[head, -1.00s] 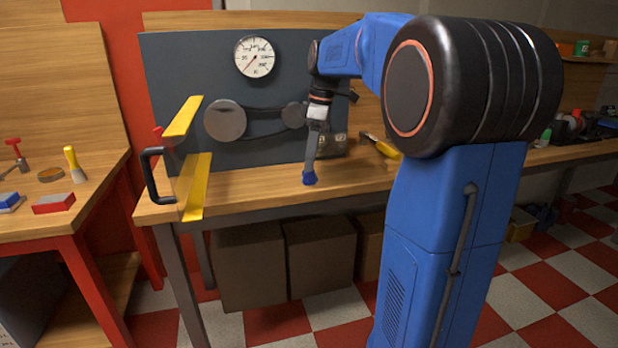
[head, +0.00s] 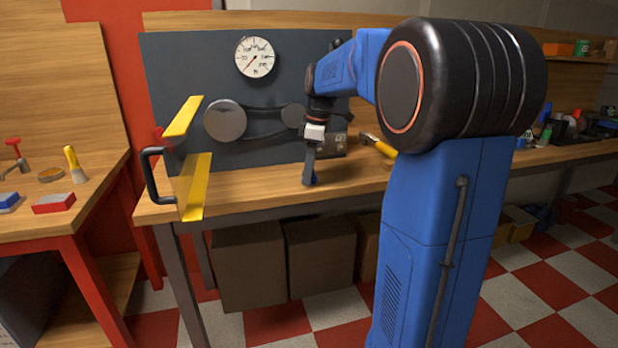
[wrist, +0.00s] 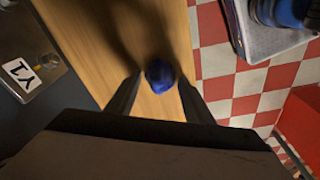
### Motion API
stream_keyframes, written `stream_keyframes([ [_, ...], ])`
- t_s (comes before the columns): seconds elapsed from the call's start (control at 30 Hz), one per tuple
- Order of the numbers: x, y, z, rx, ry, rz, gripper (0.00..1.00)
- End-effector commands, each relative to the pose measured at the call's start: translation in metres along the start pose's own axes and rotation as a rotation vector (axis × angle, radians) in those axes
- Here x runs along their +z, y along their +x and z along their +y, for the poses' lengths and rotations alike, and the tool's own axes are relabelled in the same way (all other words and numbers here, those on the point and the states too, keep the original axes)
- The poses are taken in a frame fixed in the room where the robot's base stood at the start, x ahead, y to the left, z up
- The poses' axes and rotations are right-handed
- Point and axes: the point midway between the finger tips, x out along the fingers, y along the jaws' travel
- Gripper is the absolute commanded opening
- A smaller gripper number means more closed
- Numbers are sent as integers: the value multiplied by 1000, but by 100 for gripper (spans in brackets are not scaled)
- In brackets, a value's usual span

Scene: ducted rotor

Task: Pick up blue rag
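The blue rag (head: 314,179) is a small dark-blue bundle on the wooden workbench (head: 250,188). In the head view it is mostly hidden behind the tip of my gripper (head: 309,178), which points down close to the bench top. In the wrist view the rag (wrist: 160,74) sits between the two fingertips of my gripper (wrist: 160,80). The fingers are spread, one on each side, with narrow gaps to the rag. I cannot tell exactly how high the fingertips are above the wood.
A yellow-handled tool (head: 379,147) lies right of my gripper. Behind it stands a dark panel (head: 190,80) with a gauge (head: 255,56) and belt-linked discs. A yellow-edged guard with a black handle (head: 152,178) is at the left end. The bench's front edge is close to the rag.

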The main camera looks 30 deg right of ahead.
Motion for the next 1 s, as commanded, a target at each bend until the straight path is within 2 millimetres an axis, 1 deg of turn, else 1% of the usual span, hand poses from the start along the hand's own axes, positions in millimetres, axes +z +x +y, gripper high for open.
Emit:
stream_keyframes([
  [0.33,0,-1,0,0,0,0,25],
  [0.47,-1,-7,0,2,0,1,25],
  [0.57,-3,-20,1,3,0,1,25],
  [0.8,-10,-64,1,3,-1,1,25],
  [0.9,-12,-79,0,2,-1,1,25],
  [1.0,-14,-90,0,1,-1,1,25],
])
